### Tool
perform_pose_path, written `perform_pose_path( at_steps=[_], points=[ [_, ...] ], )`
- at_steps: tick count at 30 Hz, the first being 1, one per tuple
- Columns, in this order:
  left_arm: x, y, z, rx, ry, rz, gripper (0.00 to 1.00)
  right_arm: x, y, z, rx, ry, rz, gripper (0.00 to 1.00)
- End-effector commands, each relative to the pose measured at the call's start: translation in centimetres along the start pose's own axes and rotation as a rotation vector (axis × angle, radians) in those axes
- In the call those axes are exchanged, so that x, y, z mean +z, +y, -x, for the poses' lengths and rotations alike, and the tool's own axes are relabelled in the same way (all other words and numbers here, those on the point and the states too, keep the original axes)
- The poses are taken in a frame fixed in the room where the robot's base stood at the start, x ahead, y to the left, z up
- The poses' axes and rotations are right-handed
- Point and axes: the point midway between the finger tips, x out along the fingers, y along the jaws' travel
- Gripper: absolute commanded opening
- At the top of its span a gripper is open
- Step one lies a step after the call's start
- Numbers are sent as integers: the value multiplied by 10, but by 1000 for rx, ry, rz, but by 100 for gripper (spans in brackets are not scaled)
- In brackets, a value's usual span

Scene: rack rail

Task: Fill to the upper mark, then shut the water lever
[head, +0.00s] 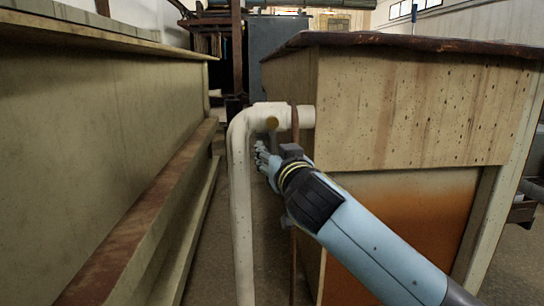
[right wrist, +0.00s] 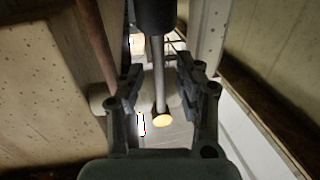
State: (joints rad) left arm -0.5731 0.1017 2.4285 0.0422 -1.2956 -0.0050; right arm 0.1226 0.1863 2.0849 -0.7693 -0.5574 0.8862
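A white pipe (head: 241,190) comes out of the wooden tank (head: 420,110), bends at an elbow and runs down to the floor. A small yellow-brown round end (head: 272,124) shows against the pipe, just above my right gripper (head: 263,158). In the right wrist view a thin grey rod (right wrist: 159,75) with a yellow end (right wrist: 163,120) shows in the gap between the fingers of my right gripper (right wrist: 158,78); it looks like the water lever. The fingers stand apart, with visible gaps on both sides of the rod. No water level or upper mark is visible. My left gripper is out of view.
A rusty vertical rod (head: 294,190) stands close beside the pipe, at the tank's edge. A long wooden trough (head: 90,150) with a ledge runs along the left. A narrow floor aisle (head: 208,250) lies between. A grey cabinet (head: 275,38) stands behind.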

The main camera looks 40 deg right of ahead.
Motion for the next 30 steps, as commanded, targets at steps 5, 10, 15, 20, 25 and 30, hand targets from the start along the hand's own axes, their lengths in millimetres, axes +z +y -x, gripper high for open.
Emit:
perform_pose_path(
  at_steps=[5,10,15,20,25,30],
  points=[
    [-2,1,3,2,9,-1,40,0,0,-10,1,-1,1,34],
    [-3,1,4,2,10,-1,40,0,0,-10,1,-1,1,34],
    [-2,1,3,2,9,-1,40,0,0,-10,1,-1,1,20],
    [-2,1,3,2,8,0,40,0,0,-10,1,-1,1,0],
    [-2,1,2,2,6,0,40,0,0,-10,1,-1,1,0],
    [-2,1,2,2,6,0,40,0,0,-10,0,-2,1,0]
  ],
)
